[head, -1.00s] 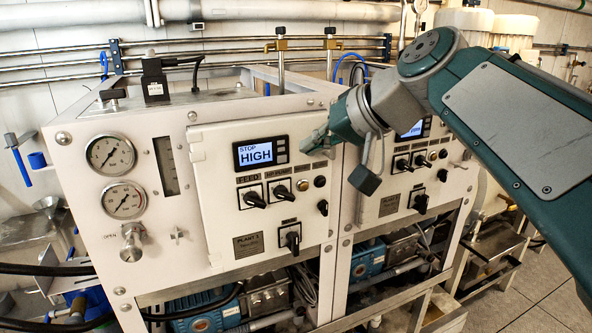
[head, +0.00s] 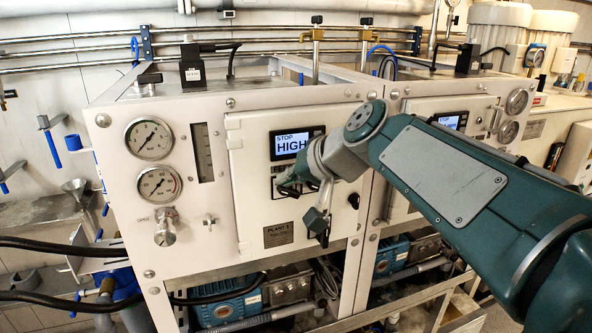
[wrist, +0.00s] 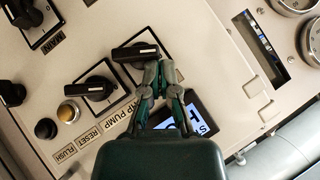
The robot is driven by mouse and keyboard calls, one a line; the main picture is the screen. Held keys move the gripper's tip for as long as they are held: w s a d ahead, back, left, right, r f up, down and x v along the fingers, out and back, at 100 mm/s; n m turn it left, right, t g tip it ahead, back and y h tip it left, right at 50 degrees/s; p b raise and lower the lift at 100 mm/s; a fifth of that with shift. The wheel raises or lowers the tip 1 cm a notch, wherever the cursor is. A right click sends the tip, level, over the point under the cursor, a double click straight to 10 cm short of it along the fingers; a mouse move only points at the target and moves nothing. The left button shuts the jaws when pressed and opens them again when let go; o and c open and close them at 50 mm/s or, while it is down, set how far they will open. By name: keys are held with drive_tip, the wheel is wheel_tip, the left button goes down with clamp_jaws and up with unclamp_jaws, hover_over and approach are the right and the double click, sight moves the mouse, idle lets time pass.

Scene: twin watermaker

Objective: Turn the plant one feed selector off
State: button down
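The plant one feed selector is a black rotary knob (wrist: 133,53) on a square plate in the wrist view. Its handle lies nearly level across the picture, with a pale mark toward the right end. My gripper (wrist: 158,68) is at that right end, its fingertips drawn close together beside the handle; whether they touch it is unclear. In the head view my gripper (head: 290,187) is in front of the plant one panel (head: 247,160), below the display (head: 297,143), and hides the feed selector. The feed label is hidden by my gripper in the wrist view.
The HP pump selector (wrist: 95,90) sits just left of the feed selector. Farther off are the reset button (wrist: 68,112), flush button (wrist: 46,129) and main switch (wrist: 22,12). Pressure gauges (head: 149,138) and a flow tube (head: 203,152) are left of the panel door.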

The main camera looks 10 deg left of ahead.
drive_tip(key=shift+s+d+f, duration=0.15)
drive_tip(key=shift+d+f, duration=0.1)
drive_tip(key=shift+f, duration=0.15)
drive_tip(key=shift+f, duration=0.1)
drive_tip(key=shift+w+d+f, duration=0.15)
drive_tip(key=shift+w+d, duration=0.2)
drive_tip(key=shift+d, duration=0.05)
